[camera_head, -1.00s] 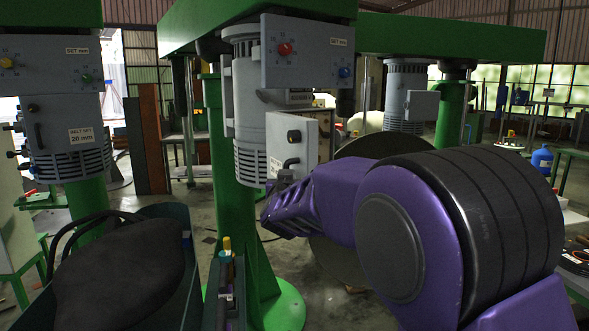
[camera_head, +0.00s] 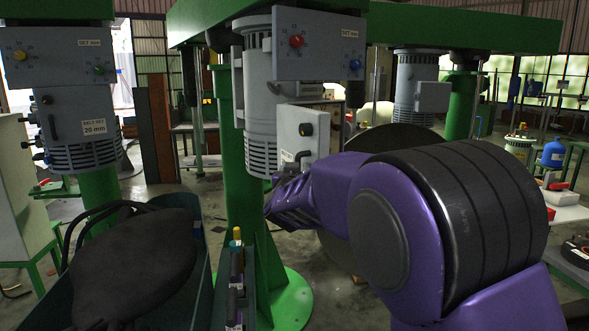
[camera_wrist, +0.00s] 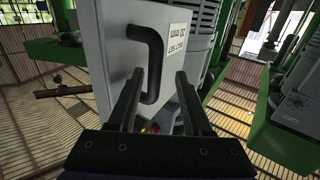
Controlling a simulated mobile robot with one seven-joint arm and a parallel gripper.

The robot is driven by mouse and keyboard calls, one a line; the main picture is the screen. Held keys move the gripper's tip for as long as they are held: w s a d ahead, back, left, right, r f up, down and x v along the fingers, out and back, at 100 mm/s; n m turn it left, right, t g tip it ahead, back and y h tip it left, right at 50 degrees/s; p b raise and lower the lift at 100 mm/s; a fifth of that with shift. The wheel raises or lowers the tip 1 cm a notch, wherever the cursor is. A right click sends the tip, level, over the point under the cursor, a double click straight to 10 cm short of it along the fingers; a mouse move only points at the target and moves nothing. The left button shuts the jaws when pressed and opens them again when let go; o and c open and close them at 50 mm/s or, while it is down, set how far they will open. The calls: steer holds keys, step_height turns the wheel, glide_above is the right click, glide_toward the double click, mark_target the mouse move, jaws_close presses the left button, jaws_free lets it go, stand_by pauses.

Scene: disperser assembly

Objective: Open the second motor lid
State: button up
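The middle motor (camera_head: 259,95) is a grey ribbed cylinder on a green stand. Its box-like grey lid (camera_head: 291,125) faces right, with a black knob and a dark handle (camera_head: 296,160). In the wrist view the lid (camera_wrist: 107,60) fills the upper left, with its black bent handle (camera_wrist: 155,62) and a white label. My gripper (camera_wrist: 160,74) is open, its two dark fingers apart. The lower part of the handle appears between the fingers; contact and depth cannot be told. In the head view my gripper (camera_head: 283,190) is just below the lid, its fingers hard to make out.
A control panel (camera_head: 320,48) hangs above the lid. Another motor (camera_head: 75,125) stands left, and a third (camera_head: 415,85) behind right. A dark green bin with a black sack (camera_head: 135,265) is front left. A large round disc (camera_head: 345,250) stands behind my arm.

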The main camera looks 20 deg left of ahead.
steer(key=shift+s+f, duration=0.1)
steer(key=shift+s, duration=0.05)
steer(key=b+v, duration=0.1)
steer(key=v, duration=1.6)
steer(key=shift+s, duration=0.1)
